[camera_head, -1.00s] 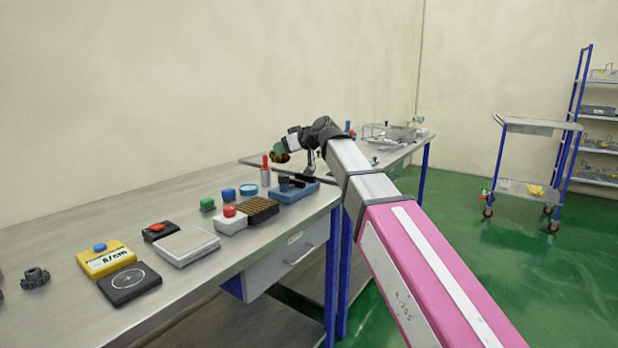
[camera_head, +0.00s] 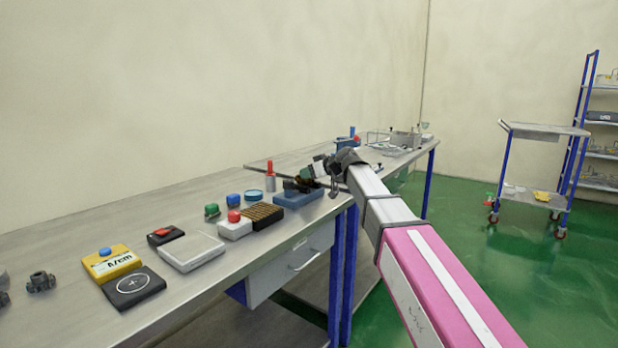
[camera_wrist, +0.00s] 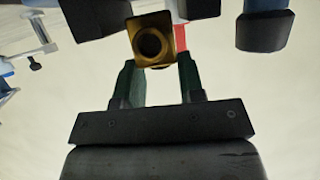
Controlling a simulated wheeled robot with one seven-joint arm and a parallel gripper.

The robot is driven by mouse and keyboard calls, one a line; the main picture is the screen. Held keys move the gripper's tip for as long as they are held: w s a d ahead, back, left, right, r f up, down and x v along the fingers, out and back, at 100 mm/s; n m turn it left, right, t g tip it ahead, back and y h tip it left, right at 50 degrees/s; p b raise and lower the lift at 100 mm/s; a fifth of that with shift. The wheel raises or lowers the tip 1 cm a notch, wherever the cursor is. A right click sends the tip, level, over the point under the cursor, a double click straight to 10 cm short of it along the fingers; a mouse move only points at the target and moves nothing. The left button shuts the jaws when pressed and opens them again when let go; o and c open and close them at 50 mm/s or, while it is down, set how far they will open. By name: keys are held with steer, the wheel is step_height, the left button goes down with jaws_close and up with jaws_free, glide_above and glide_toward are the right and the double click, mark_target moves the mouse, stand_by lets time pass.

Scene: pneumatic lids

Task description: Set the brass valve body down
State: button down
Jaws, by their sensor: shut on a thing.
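In the wrist view the brass valve body (camera_wrist: 152,42) is a gold-brown block with a round dark bore facing the camera. My gripper (camera_wrist: 157,72) is shut on it, with a green-sided finger on each side. In the head view my gripper (camera_head: 308,175) is at the end of the arm, over or just behind the blue tray (camera_head: 297,199) near the bench's right end. The brass part is dark and small there, partly hidden by the gripper. I cannot tell whether it touches anything below.
A red-topped grey cylinder (camera_head: 270,177) stands left of the gripper. A second table (camera_head: 390,162) lies behind.

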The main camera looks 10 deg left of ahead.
steer(key=shift+f, duration=0.7)
steer(key=c, duration=0.7)
jaws_free()
steer(key=shift+f, duration=0.15)
steer(key=shift+c, duration=0.2)
